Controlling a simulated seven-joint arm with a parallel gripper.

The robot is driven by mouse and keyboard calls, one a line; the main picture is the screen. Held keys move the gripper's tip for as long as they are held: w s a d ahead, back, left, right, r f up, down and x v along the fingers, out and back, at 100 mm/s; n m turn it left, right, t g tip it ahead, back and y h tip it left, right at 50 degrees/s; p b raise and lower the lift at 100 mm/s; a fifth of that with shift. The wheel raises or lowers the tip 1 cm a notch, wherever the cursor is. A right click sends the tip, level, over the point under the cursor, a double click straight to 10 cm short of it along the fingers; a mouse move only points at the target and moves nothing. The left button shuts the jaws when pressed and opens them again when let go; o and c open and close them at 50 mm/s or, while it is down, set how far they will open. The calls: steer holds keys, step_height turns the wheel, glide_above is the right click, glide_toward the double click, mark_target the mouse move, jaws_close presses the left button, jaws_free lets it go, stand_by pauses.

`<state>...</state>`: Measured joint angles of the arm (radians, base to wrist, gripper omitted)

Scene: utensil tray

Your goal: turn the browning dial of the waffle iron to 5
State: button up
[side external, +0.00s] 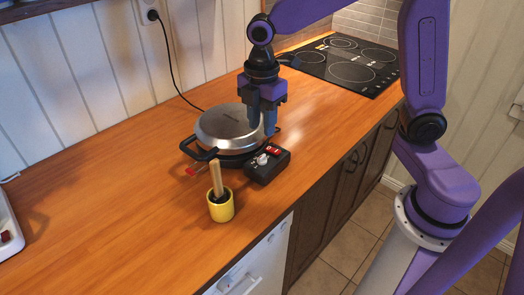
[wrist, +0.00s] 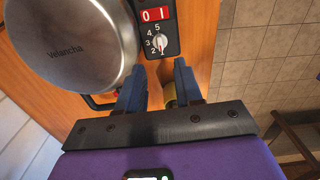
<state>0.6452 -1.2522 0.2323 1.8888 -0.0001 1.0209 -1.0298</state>
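The waffle iron (side external: 226,124) stands on the wooden counter, its round steel lid closed; the lid (wrist: 75,45) fills the upper left of the wrist view. Its black control box (side external: 268,165) sits on its near right side. The box carries a light browning dial (wrist: 161,42) with numbers 1 to 5 around its left side and a red 0/1 switch (wrist: 155,14). I cannot tell surely which number the dial points to. My gripper (side external: 262,122) is open and empty, pointing down above the lid's right edge and the box. Its blue fingers (wrist: 158,75) are apart from the dial.
A yellow pot (side external: 221,206) with a wooden-handled tool stands in front of the waffle iron. A black hob (side external: 345,65) lies at the back right. A white object (side external: 8,232) is at the left edge. A power cord runs to the wall.

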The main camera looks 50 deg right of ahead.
mark_target(262, 156)
step_height(262, 156, down, 9)
steer(key=shift+f, duration=0.1)
stand_by(0.3)
jaws_close()
